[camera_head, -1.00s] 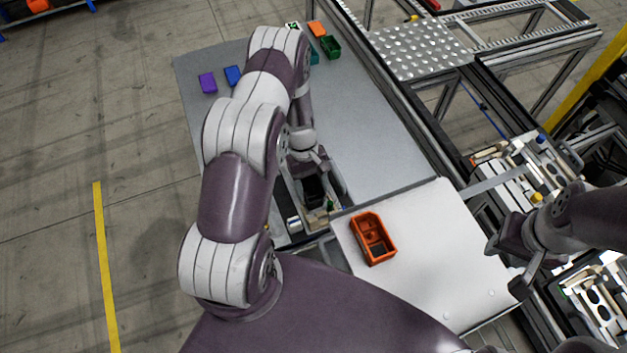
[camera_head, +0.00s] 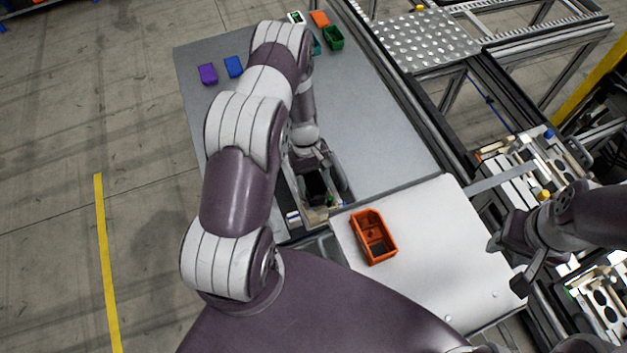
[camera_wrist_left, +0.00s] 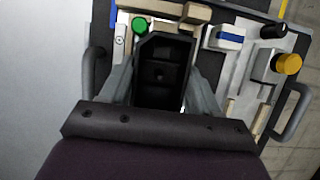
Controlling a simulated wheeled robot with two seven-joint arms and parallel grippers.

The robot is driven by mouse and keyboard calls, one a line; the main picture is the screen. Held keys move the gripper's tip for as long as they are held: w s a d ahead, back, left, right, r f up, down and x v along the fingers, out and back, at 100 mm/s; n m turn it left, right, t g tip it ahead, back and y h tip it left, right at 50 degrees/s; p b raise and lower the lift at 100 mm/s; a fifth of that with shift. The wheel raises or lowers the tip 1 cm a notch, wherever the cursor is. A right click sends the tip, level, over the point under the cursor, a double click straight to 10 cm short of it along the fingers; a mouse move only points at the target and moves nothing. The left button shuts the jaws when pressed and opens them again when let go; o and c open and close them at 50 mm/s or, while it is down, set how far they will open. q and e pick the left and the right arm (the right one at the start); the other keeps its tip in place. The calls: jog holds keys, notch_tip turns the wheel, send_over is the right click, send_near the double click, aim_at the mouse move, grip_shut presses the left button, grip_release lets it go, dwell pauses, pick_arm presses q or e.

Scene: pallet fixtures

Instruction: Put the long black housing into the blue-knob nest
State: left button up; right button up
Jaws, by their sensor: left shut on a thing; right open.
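My left gripper (camera_wrist_left: 163,95) is shut on the long black housing (camera_wrist_left: 160,68), an open box-like part with dark recesses inside. In the head view the housing (camera_head: 316,186) is partly hidden between the fingers of my left gripper (camera_head: 318,178). It is over or in a fixture pallet (camera_head: 320,214) with a green knob (camera_wrist_left: 139,25); I cannot tell if it touches. A blue knob (camera_head: 549,134) is on the fixtures at the right, whose nest is hard to make out. My right gripper (camera_head: 506,267) is open and empty near the white table's right edge.
An orange bin (camera_head: 358,228) stands on the white table (camera_head: 430,250). Purple (camera_head: 207,74) and blue (camera_head: 234,66) bins stand on the grey table (camera_head: 385,140). A yellow knob (camera_head: 545,195) is near my right arm. The grey table's middle is clear.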

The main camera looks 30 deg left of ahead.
pick_arm(q)
jog(key=shift+s, duration=0.2)
jog(key=shift+f+b, duration=0.15)
jog(key=shift+b, duration=0.15)
jog(key=shift+w+f+b, duration=0.1)
jog(key=shift+f+b, duration=0.35)
jog(key=shift+f, duration=0.15)
jog(key=o, duration=1.2)
jog(key=shift+r, duration=0.1)
jog(key=p+v, duration=0.6)
jog(key=v, duration=0.6)
jog(key=shift+a+r, duration=0.1)
jog(key=shift+r, duration=0.2)
